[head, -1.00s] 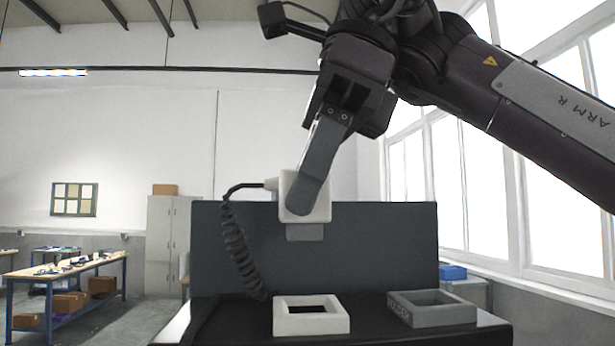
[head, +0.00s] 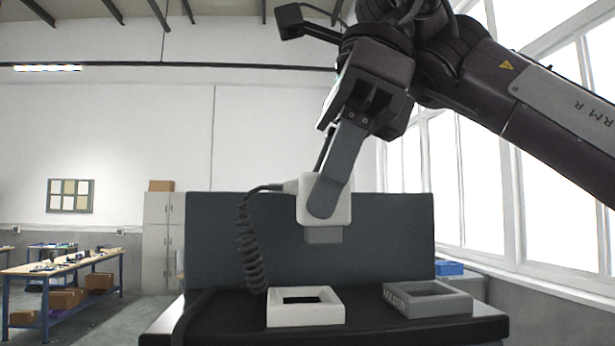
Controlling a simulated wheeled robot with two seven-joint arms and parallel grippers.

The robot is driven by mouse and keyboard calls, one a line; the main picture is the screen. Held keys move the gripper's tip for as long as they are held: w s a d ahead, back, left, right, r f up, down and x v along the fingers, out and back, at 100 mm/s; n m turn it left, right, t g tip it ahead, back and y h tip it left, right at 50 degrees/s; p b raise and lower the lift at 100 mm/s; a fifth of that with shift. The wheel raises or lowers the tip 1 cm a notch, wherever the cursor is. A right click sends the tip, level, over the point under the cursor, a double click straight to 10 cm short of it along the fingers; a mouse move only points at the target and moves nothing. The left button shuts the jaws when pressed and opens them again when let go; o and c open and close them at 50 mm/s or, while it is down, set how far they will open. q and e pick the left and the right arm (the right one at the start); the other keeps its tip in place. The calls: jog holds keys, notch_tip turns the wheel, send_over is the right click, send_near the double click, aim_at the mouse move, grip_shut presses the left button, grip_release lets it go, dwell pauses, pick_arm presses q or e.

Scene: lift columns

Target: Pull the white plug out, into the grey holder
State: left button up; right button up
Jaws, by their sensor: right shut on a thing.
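The white plug (head: 343,208) hangs upright in the air in the head view, with its grey lower end pointing down. My right gripper (head: 326,200) is shut on it; one finger covers part of its front. A dark coiled cable (head: 250,245) runs from the plug's left side down behind the white frame. The white square socket frame (head: 305,316) is empty below and slightly left of the plug. The grey holder (head: 428,306), with lettering on its side, is empty to the right, lower than the plug. My left gripper is not in view.
Both frames stand on a dark table top (head: 225,325) with a dark upright panel (head: 390,235) behind them. A workbench (head: 65,268) with boxes is far off at left. A blue box (head: 449,268) lies behind at right.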

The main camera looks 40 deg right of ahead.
jog(key=shift+s+d+r, duration=0.1)
jog(key=shift+s+d, duration=0.3)
jog(key=shift+d, duration=0.05)
jog(key=shift+s+d+p, duration=0.7)
jog(key=shift+d+p, duration=0.15)
jog(key=shift+d, duration=0.2)
jog(key=shift+s+d+p, duration=0.65)
jog(key=shift+d+p, duration=0.2)
jog(key=shift+d, duration=0.15)
jog(key=shift+s+d, duration=0.2)
jog(key=shift+d, duration=0.2)
jog(key=shift+s+d, duration=0.6)
jog(key=shift+d, duration=0.2)
jog(key=shift+f+b, duration=2.3)
jog(key=shift+f, duration=0.15)
jog(key=o, duration=1)
jog(key=shift+o, duration=0.4)
